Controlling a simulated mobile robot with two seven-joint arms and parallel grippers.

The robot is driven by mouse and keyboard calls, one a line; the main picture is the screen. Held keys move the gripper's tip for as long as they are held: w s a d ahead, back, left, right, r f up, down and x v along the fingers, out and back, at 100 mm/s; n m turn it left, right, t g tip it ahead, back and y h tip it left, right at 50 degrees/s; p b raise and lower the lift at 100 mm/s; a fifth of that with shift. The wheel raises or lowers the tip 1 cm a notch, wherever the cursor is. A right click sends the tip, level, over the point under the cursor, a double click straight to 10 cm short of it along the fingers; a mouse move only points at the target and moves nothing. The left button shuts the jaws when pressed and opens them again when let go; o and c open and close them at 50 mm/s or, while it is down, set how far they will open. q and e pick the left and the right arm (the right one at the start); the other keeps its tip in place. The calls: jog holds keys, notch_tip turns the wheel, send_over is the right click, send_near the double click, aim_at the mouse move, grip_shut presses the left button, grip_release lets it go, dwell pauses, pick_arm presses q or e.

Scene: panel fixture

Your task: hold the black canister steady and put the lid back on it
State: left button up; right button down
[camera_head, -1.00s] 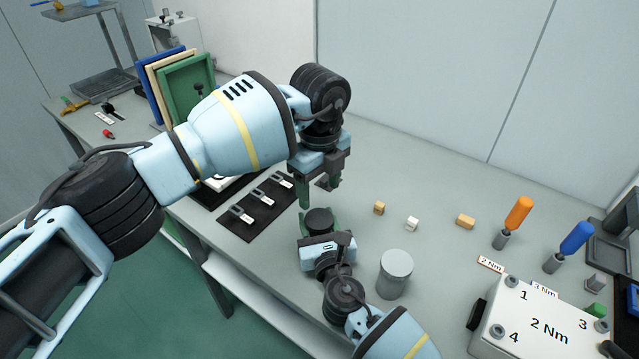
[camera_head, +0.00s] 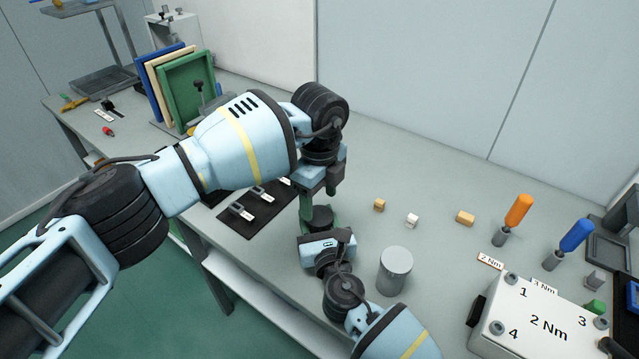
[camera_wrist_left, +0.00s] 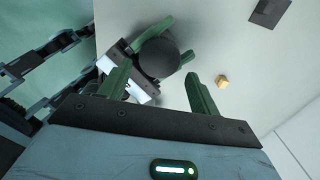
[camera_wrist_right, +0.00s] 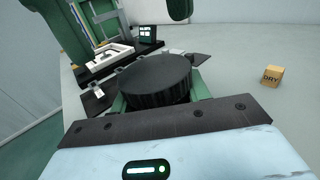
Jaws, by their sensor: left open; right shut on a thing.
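The black canister (camera_head: 318,215) stands upright on the grey bench in the grasp of my right gripper (camera_head: 318,232). In the right wrist view the black round piece (camera_wrist_right: 157,75) between the green fingers has a flat closed top and a ribbed side. It looks like a lid, but I cannot tell whether it is seated. In the left wrist view its round dark top (camera_wrist_left: 158,57) shows just beyond my left gripper (camera_wrist_left: 158,75). The left gripper is open and empty, pointing down close above the canister. No separate lid shows.
A grey cylinder (camera_head: 396,272) stands right of my right gripper. Small blocks (camera_head: 379,205) lie beyond it. Orange (camera_head: 518,210) and blue (camera_head: 576,236) drivers and a white numbered box (camera_head: 535,325) are at the right. A black mat (camera_head: 235,222) with small parts lies left.

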aim_at(319, 215)
pick_arm(q)
jog(key=shift+f, duration=2.1)
jog(key=c, duration=0.8)
jog(key=m, duration=0.3)
jog(key=shift+m, duration=0.3)
jog(key=m, duration=0.4)
jog(key=shift+m, duration=0.4)
jog(key=m, duration=0.7)
jog(key=shift+m, duration=0.4)
